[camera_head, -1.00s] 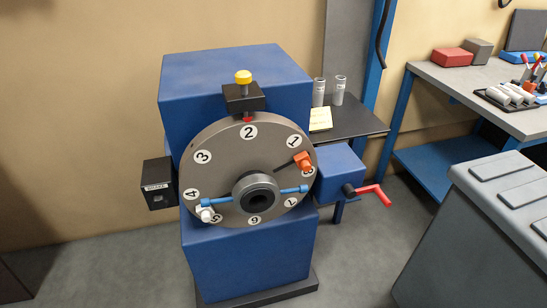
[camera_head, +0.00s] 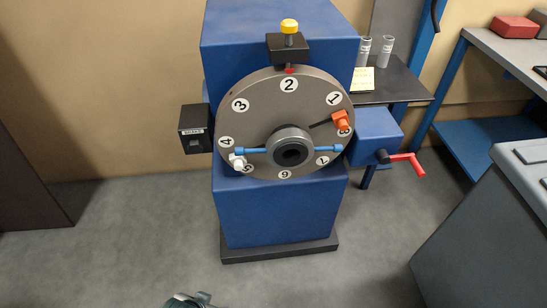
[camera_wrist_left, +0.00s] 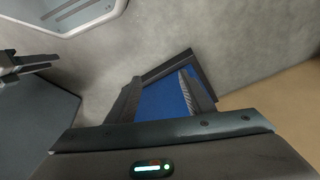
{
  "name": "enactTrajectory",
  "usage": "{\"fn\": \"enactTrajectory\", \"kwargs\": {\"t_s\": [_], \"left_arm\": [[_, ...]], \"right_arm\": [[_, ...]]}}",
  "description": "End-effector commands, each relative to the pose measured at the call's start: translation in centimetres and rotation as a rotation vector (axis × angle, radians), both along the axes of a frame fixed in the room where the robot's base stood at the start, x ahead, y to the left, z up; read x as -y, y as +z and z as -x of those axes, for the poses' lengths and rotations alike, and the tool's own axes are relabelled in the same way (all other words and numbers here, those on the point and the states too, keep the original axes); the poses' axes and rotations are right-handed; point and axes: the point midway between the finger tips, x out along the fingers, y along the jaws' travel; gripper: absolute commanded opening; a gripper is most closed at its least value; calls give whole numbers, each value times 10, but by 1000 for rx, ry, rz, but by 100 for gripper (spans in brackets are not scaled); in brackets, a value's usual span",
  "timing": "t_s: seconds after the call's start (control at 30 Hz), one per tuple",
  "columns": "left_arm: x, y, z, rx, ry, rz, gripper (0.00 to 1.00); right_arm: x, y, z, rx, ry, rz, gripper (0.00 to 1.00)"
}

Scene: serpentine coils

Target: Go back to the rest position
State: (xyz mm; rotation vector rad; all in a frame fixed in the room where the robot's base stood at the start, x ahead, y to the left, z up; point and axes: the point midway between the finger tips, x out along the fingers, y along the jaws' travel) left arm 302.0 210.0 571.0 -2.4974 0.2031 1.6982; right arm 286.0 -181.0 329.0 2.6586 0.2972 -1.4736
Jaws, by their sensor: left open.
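My left gripper (camera_wrist_left: 160,92) is open and empty in the left wrist view, its two dark fingers apart. Beyond it are the floor and a blue part on a dark base. A small metallic part at the bottom edge of the head view seems to be mine, mostly cut off. The blue machine (camera_head: 280,212) carries a grey numbered disc (camera_head: 257,107) with 2 at the top, under a red-tipped pin. A yellow knob (camera_head: 289,26) tops the black block. No gripper touches the machine.
A red crank (camera_head: 408,160) sticks out right of the machine. A black box (camera_head: 195,129) is on its left. A small dark shelf (camera_head: 408,82) holds two cylinders. A grey cabinet (camera_head: 490,235) stands at the right. The floor left of the machine is clear.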

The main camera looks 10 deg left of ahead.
Motion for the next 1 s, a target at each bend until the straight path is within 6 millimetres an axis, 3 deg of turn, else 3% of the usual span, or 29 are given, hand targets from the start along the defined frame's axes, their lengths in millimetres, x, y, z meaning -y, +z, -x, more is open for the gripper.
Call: {"fn": "enactTrajectory", "kwargs": {"t_s": [0.3, 0.6, 0.8, 1.0], "left_arm": [[16, -117, -15, 66, -15, 29, 48], [27, -209, 1, 137, -30, 58, 48], [29, -237, 13, 169, -37, 69, 48], [29, -242, 16, 177, -37, 71, 48]], "right_arm": [[0, 0, 0, 0, 0, 0, 36], [0, 0, 0, 0, 0, 0, 36], [0, 0, -1, 0, 0, 0, 36], [0, 0, -1, 1, 0, 0, 36]]}}
